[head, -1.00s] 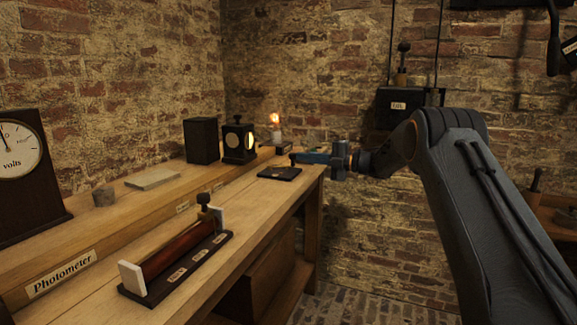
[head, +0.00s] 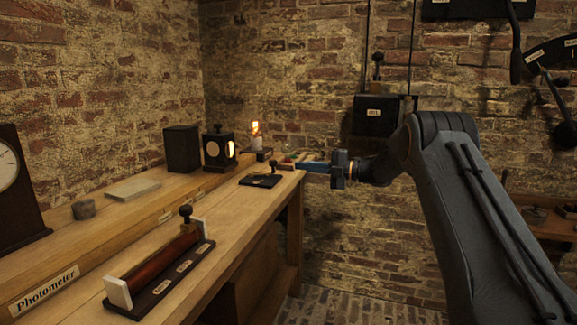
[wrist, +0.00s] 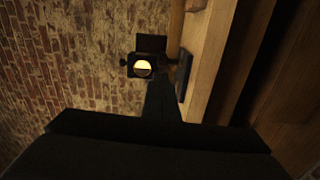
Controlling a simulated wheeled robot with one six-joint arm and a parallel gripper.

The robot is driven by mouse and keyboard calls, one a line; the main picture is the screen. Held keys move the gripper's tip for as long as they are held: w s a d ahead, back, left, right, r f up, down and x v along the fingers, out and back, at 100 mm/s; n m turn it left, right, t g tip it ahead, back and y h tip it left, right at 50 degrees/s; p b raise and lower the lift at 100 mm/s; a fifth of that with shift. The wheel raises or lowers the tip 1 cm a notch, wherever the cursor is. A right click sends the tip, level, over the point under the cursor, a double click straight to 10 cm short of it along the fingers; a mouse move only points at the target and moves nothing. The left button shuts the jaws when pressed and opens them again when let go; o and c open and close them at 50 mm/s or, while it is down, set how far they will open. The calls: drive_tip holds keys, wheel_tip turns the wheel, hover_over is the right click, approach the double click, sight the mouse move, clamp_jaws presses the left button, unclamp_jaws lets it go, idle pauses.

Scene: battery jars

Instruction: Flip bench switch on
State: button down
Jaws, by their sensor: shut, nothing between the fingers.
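The bench switch, a small black base (head: 258,181) with a dark upright knob at its right end, sits near the far end of the wooden bench. Its lever position is too small to read. My gripper (head: 301,166) is shut and empty, with its blue fingers pointing left, just right of the knob and apart from it in the picture. In the wrist view my dark gripper (wrist: 160,98) points toward the bench, with a dark flat plate (wrist: 183,75), likely the switch base, beside its tip.
A lit lamp (head: 256,140) and a photometer box with a glowing window (head: 219,150) stand behind, beside a black box (head: 181,149). A red coil on a labelled base (head: 165,275) lies nearer on the bench (head: 228,215). A black labelled box (head: 375,115) hangs on the wall.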

drive_tip(key=d, duration=0.5)
drive_tip(key=shift+w+r, duration=0.1)
drive_tip(key=shift+w, duration=0.1)
drive_tip(key=a+r+m+t+h, duration=0.3)
drive_tip(key=r+m+t+h, duration=0.65)
drive_tip(key=m, duration=0.55)
drive_tip(key=s+a+f+m+g+h, duration=0.15)
drive_tip(key=s+f+m+g, duration=0.35)
drive_tip(key=s, duration=1.5)
drive_tip(key=s+f+m+g+h, duration=0.35)
drive_tip(key=s+f+g, duration=0.3)
drive_tip(key=s, duration=1.35)
drive_tip(key=s+a+f+m+g+h, duration=0.1)
drive_tip(key=s+f+m+g, duration=0.45)
drive_tip(key=s, duration=1.45)
drive_tip(key=w+d+r+m+h+p, duration=0.1)
drive_tip(key=d+r+m+p, duration=0.1)
drive_tip(key=d+r+p, duration=0.7)
drive_tip(key=t+p, duration=0.1)
drive_tip(key=p, duration=0.7)
drive_tip(key=shift+d, duration=0.2)
